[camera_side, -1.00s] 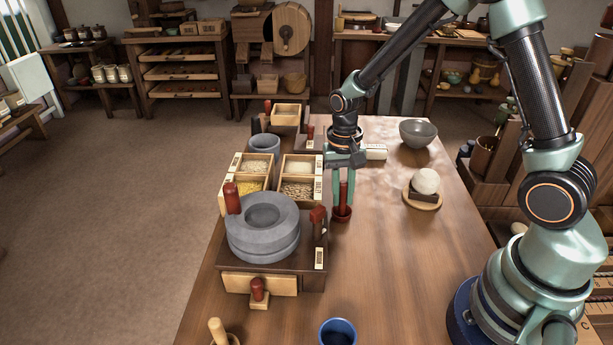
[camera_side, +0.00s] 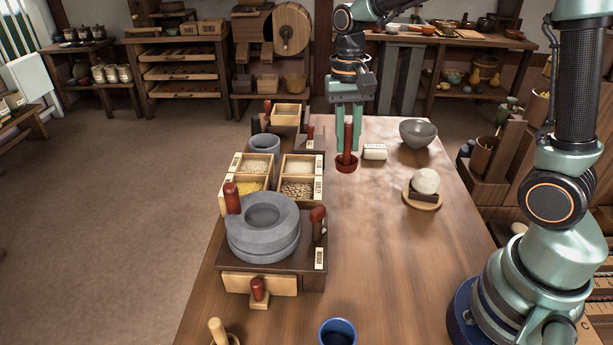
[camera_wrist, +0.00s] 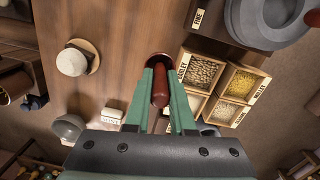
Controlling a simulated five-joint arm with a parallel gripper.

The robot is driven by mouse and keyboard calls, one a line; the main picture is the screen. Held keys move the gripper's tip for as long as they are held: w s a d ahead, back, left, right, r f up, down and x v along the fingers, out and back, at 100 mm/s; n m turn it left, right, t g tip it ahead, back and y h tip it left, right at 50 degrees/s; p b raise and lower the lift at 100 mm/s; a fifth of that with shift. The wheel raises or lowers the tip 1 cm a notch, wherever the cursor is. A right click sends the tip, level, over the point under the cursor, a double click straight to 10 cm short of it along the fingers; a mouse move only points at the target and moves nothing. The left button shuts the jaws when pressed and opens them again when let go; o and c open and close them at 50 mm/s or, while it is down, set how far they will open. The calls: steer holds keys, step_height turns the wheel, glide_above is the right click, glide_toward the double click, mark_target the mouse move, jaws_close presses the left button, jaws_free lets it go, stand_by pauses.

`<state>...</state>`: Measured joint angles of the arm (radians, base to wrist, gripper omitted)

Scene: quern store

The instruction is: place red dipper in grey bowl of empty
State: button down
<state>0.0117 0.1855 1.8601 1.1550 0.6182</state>
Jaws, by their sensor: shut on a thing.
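The red dipper (camera_side: 347,163) hangs upright, cup down, from my gripper (camera_side: 348,144), which is shut on its handle. It appears to be held above the table. In the wrist view my gripper (camera_wrist: 160,88) has its green fingers on either side of the dipper's dark red handle, and the dipper's cup (camera_wrist: 159,58) shows beyond the fingertips. The grey bowl (camera_side: 418,133) stands at the table's back right, apart from the dipper and to its right. It shows partly in the wrist view (camera_wrist: 68,127), at lower left. Little of its inside is visible.
A white labelled block (camera_side: 375,152) lies between dipper and bowl. A white ball on a dark block (camera_side: 424,186) sits on a round board. Grain boxes (camera_side: 297,189) and a stone quern (camera_side: 262,228) line the left. A blue cup (camera_side: 338,331) stands in front. The middle table is clear.

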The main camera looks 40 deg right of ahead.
mark_target(351, 125)
step_height(351, 125, up, 5)
steer(key=shift+f, duration=0.1)
steer(key=shift+r, duration=0.3)
steer(key=shift+s+n, duration=0.15)
steer(key=shift+n, duration=0.15)
steer(key=s+f+n, duration=0.4)
steer(key=f+n, duration=0.1)
steer(key=n, duration=0.2)
step_height(351, 125, up, 6)
steer(key=f+m, duration=0.1)
steer(key=m, duration=0.6)
steer(key=shift+m, duration=0.3)
step_height(351, 125, down, 19)
steer(key=shift+f, duration=0.1)
steer(key=shift+f, duration=0.1)
steer(key=c, duration=0.8)
jaws_free()
steer(key=shift+o, duration=0.2)
